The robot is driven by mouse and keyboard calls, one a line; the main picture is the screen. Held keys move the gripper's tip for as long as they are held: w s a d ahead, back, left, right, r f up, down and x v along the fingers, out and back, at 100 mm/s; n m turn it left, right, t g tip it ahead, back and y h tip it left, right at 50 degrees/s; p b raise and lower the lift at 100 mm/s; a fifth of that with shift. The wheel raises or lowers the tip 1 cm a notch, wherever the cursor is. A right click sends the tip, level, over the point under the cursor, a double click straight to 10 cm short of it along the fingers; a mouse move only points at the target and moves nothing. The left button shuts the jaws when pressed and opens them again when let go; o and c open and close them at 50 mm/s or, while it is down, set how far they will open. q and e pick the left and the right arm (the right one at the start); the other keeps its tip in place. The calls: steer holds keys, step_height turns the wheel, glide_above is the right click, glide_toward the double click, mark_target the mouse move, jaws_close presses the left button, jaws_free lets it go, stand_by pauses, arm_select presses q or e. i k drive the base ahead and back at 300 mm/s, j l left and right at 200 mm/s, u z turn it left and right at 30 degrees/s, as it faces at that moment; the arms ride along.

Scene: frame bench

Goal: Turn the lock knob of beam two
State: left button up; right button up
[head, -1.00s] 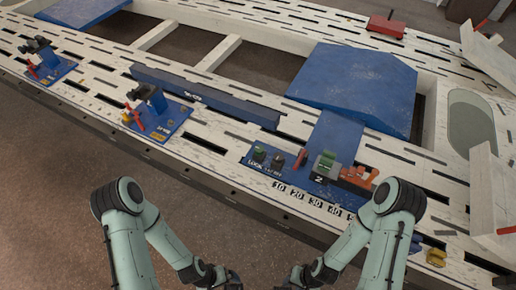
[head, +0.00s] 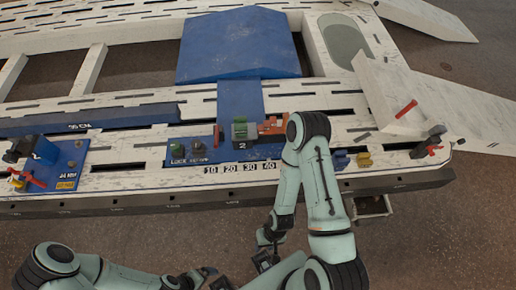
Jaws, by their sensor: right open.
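The blue beam-two station, marked with a white 2, has a blue base plate (head: 222,153) on the near edge of the white frame. My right gripper (head: 266,256) is open and low in front of the bench, apart from the station. My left gripper (head: 212,279) is at the bottom edge, partly cut off; its jaw state is unclear.
An orange-red part (head: 272,126) sits right of the green block, close to my right elbow. Another blue station (head: 62,165) with a red lever is at left. A blue beam (head: 85,120) lies behind. Yellow (head: 364,159) and dark red fittings (head: 432,146) are at right.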

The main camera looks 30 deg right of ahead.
mark_target(175, 146)
steer(key=i+j+u, duration=0.15)
steer(key=i+j, duration=0.15)
steer(key=i, duration=0.15)
steer(key=i+j+u, duration=0.2)
steer(key=i, duration=0.3)
